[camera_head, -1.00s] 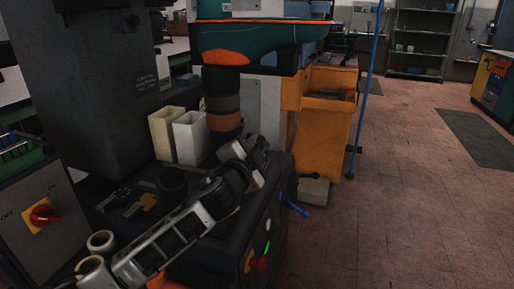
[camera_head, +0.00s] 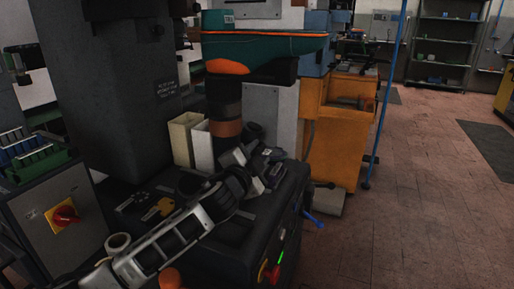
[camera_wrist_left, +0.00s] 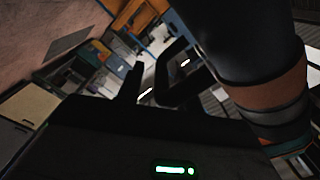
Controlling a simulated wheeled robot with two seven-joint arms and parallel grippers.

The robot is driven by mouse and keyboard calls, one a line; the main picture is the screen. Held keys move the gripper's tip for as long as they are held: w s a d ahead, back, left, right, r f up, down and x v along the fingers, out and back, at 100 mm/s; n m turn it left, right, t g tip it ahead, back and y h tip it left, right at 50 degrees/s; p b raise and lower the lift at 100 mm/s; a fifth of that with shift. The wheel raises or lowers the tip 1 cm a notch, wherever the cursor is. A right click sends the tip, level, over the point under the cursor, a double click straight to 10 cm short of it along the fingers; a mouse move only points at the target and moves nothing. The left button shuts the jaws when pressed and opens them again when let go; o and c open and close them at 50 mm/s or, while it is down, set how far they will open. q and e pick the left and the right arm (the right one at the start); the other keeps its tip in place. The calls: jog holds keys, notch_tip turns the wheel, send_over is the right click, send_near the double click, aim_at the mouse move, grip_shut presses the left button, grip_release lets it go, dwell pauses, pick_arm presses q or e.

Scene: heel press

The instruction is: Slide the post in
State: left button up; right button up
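The post appears to be the dark upright cylinder with a brown band (camera_head: 225,112) under the teal press head (camera_head: 262,45). It stands upright in the head view, its lower end partly hidden by my left arm. My left gripper (camera_head: 262,168) is low, just right of the post's lower end. In the left wrist view the fingers (camera_wrist_left: 153,82) are spread with a gap between them and nothing visible inside. A large dark cylinder with a brown band (camera_wrist_left: 255,50), apparently the post, is at the right, beside the fingers, not between them. Contact cannot be told. My right gripper is out of view.
Two pale open boxes (camera_head: 184,138) stand behind the black machine top, left of the post. A control box with a red switch (camera_head: 64,215) is at the left. An orange cabinet (camera_head: 338,140) and blue pole (camera_head: 386,95) stand to the right. The floor farther right is clear.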

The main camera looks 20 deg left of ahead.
pick_arm(q)
notch_tip(320, 180, up, 4)
jog(key=shift+s+d+f+p, duration=0.15)
jog(key=shift+f+p, duration=0.1)
jog(key=shift+p, duration=0.3)
jog(key=s+d+r+p, duration=0.1)
jog(key=s+d+r, duration=0.1)
jog(key=s+r, duration=0.2)
jog(key=s+d+r+p, duration=0.1)
jog(key=s+d+r, duration=0.1)
jog(key=s+r, duration=0.3)
jog(key=s, duration=0.4)
jog(key=shift+d+p, duration=0.3)
jog(key=shift+p, duration=0.05)
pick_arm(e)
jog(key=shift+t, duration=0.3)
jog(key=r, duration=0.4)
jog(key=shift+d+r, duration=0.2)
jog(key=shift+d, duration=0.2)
pick_arm(q)
jog(key=shift+r, duration=0.1)
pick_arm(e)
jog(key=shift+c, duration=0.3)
